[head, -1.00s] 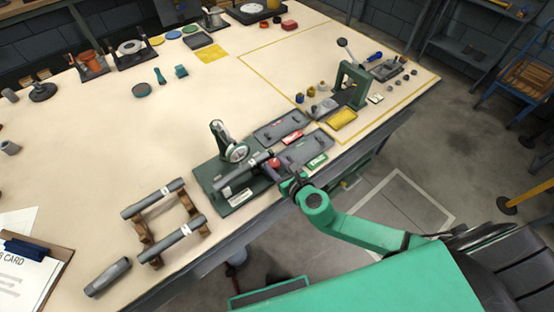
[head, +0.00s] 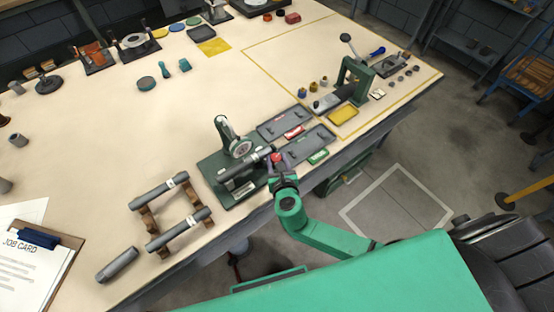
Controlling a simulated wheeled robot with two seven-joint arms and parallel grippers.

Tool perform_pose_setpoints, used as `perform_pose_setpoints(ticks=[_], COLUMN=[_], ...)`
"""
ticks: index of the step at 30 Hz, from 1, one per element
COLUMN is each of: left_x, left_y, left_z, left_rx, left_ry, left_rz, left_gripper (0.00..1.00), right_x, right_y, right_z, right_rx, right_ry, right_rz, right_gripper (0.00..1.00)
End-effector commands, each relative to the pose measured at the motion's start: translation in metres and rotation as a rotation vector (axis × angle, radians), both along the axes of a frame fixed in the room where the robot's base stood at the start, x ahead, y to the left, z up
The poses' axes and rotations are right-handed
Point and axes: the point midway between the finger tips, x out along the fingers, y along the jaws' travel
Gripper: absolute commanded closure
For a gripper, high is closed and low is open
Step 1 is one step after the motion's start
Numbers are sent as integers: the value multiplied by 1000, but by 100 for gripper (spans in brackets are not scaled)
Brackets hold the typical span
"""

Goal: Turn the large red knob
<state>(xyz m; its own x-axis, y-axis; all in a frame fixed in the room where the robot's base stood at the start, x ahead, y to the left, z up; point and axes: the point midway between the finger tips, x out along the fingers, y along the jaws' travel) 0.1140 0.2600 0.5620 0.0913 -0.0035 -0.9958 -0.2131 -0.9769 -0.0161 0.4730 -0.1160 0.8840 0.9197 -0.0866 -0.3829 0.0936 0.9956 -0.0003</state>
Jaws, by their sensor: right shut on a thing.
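The large red knob (head: 277,158) is at the right end of a green fixture (head: 238,180) that carries a grey cylinder (head: 243,166) and a round dial gauge (head: 241,148). My right gripper (head: 279,168) is at the knob, with the fingers shut on it. The fingers and wrist hide part of the knob, so its turn angle cannot be told. My left gripper is not in view.
Two grey trays (head: 308,143) lie right of the fixture, beside red and green labels. Grey cylinders rest on a wooden cradle (head: 160,244) at left. A green press (head: 355,78) stands farther right. The table's front edge is close below my wrist.

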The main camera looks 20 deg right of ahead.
Motion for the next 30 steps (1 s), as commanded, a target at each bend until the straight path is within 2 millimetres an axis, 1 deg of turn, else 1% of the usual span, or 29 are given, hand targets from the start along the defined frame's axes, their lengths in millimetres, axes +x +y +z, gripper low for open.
perform_pose_setpoints(ticks=[2, 3, 4, 5, 14, 18, 20, 23, 27, 30], left_x=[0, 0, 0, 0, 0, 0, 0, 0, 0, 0], left_y=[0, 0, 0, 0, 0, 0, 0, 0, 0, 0], left_z=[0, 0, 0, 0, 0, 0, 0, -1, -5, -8], left_rx=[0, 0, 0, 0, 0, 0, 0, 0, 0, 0], left_ry=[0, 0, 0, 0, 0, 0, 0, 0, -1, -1], left_rz=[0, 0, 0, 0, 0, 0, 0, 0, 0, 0], left_gripper=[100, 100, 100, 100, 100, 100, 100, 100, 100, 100], right_x=[1, 1, 1, 1, 0, -11, -20, -43, -82, -106], right_y=[0, 0, 0, 0, 0, 1, 2, 4, 8, 10], right_z=[1, 1, 1, 1, 1, 4, 7, 16, 31, 42], right_rx=[1, 1, 1, 1, 0, 1, 1, 2, 4, 2], right_ry=[-3, -3, -3, -3, -1, 0, 1, 3, 4, 3], right_rz=[0, 1, 1, 1, 1, 2, 3, 2, 3, 2], right_gripper=[100, 39, 28, 24, 24, 24, 24, 24, 24, 24])
